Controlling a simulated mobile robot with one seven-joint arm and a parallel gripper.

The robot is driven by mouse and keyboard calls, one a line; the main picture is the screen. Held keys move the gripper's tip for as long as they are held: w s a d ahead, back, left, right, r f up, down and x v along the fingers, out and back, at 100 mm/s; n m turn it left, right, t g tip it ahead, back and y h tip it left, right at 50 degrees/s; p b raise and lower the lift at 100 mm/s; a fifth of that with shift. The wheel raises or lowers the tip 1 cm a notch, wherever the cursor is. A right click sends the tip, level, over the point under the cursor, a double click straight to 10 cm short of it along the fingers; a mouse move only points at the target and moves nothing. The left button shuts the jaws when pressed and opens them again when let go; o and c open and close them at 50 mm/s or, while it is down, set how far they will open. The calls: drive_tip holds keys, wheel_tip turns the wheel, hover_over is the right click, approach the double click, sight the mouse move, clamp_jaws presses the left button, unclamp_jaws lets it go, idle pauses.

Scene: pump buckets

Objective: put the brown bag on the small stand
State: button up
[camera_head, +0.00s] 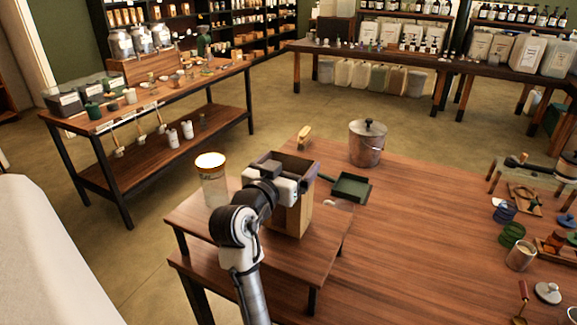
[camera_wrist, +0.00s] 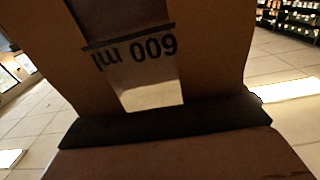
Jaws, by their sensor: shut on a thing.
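The brown bag (camera_head: 293,219) is upright over the right part of the small wooden stand (camera_head: 240,243). I cannot tell whether its base touches the stand top. My gripper (camera_head: 288,181) comes from the front left and is shut on the bag near its upper part, hiding some of its front and rim. In the wrist view the bag (camera_wrist: 215,55) fills the middle, with "600 ml" printed upside down. A dark bar crosses below the print.
A green dustpan (camera_head: 350,188) lies just right of the bag. A lidded metal pot (camera_head: 367,145) and a brush (camera_head: 304,136) are behind.

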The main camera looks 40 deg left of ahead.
drive_tip(key=shift+f, duration=0.45)
drive_tip(key=o, duration=1.4)
drive_tip(key=shift+f, duration=0.1)
